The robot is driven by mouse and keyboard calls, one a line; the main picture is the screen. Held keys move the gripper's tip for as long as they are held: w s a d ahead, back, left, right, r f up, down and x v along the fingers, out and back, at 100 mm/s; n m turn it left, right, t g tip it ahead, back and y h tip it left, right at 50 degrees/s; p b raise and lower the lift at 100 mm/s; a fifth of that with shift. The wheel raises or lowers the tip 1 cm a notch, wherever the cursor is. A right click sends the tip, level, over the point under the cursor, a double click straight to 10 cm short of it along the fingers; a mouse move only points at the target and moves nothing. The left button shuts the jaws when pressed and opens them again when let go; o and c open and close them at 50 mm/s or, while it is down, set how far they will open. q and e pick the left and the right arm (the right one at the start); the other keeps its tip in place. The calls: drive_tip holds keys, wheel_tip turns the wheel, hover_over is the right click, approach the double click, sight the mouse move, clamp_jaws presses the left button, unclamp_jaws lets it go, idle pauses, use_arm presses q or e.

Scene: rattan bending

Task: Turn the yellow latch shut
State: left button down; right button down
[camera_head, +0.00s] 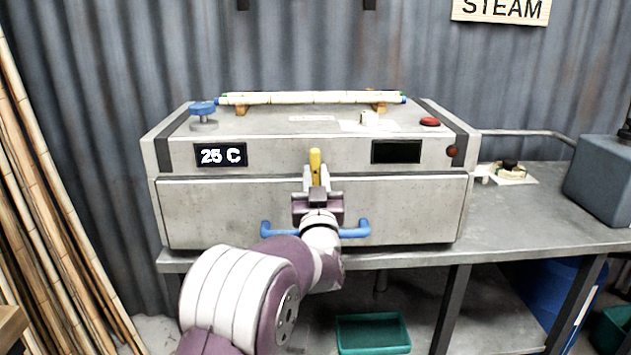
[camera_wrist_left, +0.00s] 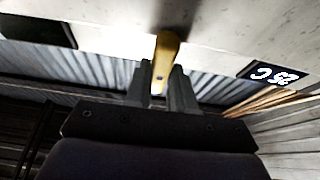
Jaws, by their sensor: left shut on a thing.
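The yellow latch (camera_head: 315,160) is upright at the top middle of the grey steam box's front (camera_head: 225,205). In the left wrist view the latch (camera_wrist_left: 166,47) shows between the two fingers. My left gripper (camera_head: 316,178) is at the latch's lower part, shut on it. It also shows in the left wrist view (camera_wrist_left: 160,80). The fingers hide the latch's lower end. The box's front door is closed, with a blue handle (camera_head: 355,231) below the gripper, partly hidden by my left arm. My right gripper is not in view.
The box stands on a grey metal table (camera_head: 545,215). Light rods (camera_head: 310,98), a blue knob (camera_head: 202,107) and a red button (camera_head: 430,121) are on its top. Bamboo poles (camera_head: 50,200) lean at the left. A grey block (camera_head: 600,190) stands at the right.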

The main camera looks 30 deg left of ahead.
use_arm(q)
drive_tip(key=shift+f, duration=0.1)
drive_tip(key=c, duration=1)
unclamp_jaws()
drive_tip(key=shift+o, duration=0.2)
drive_tip(key=b+v, duration=0.1)
drive_tip(key=v, duration=1.1)
drive_tip(key=shift+s+d, duration=0.25)
drive_tip(key=shift+s, duration=0.05)
